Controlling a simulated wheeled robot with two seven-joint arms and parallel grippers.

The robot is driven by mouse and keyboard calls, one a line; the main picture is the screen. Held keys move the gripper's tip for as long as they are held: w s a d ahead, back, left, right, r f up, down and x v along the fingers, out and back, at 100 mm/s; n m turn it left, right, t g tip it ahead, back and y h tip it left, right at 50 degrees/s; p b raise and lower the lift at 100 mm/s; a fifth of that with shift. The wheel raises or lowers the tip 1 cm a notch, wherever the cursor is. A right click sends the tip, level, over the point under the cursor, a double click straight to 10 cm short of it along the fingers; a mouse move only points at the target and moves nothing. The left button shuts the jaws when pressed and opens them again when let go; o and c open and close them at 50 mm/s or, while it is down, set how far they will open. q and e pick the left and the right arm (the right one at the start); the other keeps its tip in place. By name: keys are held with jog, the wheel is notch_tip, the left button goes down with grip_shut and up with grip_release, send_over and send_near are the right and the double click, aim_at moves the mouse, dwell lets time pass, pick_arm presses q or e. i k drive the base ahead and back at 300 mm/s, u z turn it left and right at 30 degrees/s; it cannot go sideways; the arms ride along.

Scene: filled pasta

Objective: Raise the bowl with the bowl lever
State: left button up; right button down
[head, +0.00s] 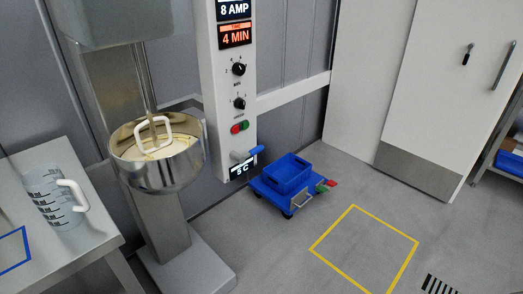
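The steel bowl (178,175) sits on the mixer's column at left, below the mixer head (105,20). It holds pale cream-coloured contents. A white loop-shaped beater (152,133) on a vertical rod reaches into the bowl. A lever with a blue grip (256,150), which looks like the bowl lever, sticks out low on the white control panel (232,90), just above a small display. It points to the right and slightly up. Neither of my grippers is in view, and nothing touches the lever or bowl.
A steel table (75,255) at left carries a clear measuring jug (55,200). A blue crate (285,175) on a small wheeled cart stands on the floor right of the panel. A yellow floor square (365,247) is empty. A white door (440,90) is at back right.

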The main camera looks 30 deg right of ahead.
aim_at(236, 157)
jog(key=k, duration=0.65)
jog(key=z, duration=0.8)
jog(key=i, duration=1.7)
jog(key=u, duration=0.65)
